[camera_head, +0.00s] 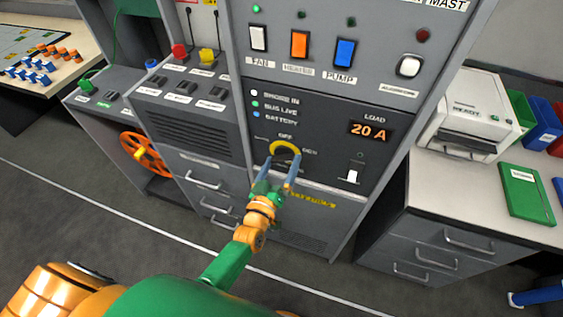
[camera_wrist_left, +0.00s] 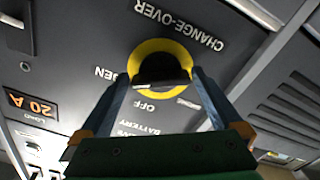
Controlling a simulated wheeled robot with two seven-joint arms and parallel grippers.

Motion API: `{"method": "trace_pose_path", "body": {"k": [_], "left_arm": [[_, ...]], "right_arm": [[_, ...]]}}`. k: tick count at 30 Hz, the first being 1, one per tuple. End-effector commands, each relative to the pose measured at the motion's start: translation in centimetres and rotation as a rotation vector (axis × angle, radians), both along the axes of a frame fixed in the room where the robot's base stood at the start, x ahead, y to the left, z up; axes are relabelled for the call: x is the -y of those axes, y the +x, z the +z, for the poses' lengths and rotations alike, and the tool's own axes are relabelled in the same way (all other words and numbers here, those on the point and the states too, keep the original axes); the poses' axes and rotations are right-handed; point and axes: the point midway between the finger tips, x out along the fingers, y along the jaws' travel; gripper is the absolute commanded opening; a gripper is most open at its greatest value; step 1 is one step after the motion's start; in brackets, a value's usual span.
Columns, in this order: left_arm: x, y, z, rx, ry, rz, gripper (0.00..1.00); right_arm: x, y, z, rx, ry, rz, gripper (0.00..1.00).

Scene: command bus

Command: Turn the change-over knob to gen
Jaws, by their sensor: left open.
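The change-over knob is dark inside a yellow ring (camera_head: 286,146), low on the grey panel, with OFF printed above it and GEN to its right. In the left wrist view the panel appears upside down, and the dark knob (camera_wrist_left: 160,68) sits in the yellow ring under the CHANGE-OVER label. My left gripper (camera_head: 281,164) is open in front of the knob, with one blue finger on each side. The wrist view shows its fingertips (camera_wrist_left: 165,83) at the ring's edges; contact is unclear. My right gripper is not in view.
Above are a 20 A load display (camera_head: 369,131) and a row of rocker switches, including an orange one (camera_head: 299,44). A small white switch (camera_head: 353,176) is right of the knob. An orange handwheel (camera_head: 146,154) is at left; a desk with a printer (camera_head: 470,112) is at right.

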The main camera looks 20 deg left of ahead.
Motion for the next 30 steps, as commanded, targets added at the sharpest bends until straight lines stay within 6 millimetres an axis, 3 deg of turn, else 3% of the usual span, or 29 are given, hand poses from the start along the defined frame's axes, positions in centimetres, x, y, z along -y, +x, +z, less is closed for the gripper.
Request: {"method": "trace_pose_path", "body": {"k": [9, 24, 26, 29, 30], "left_arm": [[-0.2, -6.0, 0.0, -0.001, 0.002, 0.000, 1.00], [-0.2, -6.6, -0.3, -0.008, 0.005, -0.002, 1.00], [0.0, -7.0, -1.9, -0.058, 0.029, -0.018, 1.00], [0.6, -9.5, -8.6, -0.274, 0.130, -0.086, 1.00], [0.7, -11.5, -12.2, -0.395, 0.188, -0.126, 1.00]], "right_arm": [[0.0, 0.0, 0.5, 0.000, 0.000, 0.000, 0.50], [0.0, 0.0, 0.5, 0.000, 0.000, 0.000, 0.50], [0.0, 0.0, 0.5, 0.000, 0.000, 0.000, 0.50], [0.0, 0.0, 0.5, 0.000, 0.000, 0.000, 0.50], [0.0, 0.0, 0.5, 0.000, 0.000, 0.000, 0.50]]}}
